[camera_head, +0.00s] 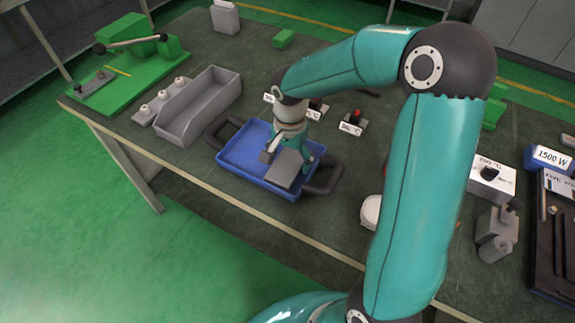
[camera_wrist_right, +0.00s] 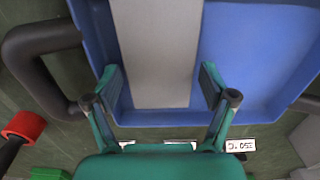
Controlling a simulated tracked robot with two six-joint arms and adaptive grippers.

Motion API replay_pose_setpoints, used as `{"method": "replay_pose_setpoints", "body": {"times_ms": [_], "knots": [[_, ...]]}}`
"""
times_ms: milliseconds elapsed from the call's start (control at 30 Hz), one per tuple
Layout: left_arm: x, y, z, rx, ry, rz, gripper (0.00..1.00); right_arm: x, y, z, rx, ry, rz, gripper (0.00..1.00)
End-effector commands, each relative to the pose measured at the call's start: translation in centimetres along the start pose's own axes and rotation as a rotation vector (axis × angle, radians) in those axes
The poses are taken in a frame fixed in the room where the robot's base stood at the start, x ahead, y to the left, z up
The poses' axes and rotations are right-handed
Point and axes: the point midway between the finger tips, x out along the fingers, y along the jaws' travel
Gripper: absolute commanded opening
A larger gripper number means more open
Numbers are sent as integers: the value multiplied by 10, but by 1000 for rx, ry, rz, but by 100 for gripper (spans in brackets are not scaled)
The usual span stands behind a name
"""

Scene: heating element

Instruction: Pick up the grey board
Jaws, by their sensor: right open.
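The grey board (camera_head: 284,173) lies in the blue tray (camera_head: 238,153) with black handles. In the right wrist view the grey board (camera_wrist_right: 156,50) runs up the picture, with the bare blue tray (camera_wrist_right: 255,60) floor on its right. My right gripper (camera_head: 289,158) is over the tray, pointing down at the board. In the wrist view my right gripper (camera_wrist_right: 160,80) is open, one finger on each side of the board, with gaps. I cannot tell whether the fingertips are down beside the board or still above it. The gripper hides part of the board. My left gripper is not in view.
A grey open bin (camera_head: 205,105) stands left of the tray. A green fixture (camera_head: 135,70) is at the far left. Small switches with temperature labels, one with a red knob (camera_head: 355,116), stand behind the tray. A 1500 W box (camera_head: 548,158) is at the right.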

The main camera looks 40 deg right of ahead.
Motion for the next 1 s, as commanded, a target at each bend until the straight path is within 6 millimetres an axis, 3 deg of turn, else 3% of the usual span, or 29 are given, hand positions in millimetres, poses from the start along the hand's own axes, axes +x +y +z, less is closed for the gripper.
{"method": "replay_pose_setpoints", "body": {"times_ms": [233,533,1000], "knots": [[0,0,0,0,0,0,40,3,0,0,1,0,0,83],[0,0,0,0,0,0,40,3,0,0,1,0,0,36],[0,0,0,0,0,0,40,-9,0,-1,2,3,-3,35]]}}
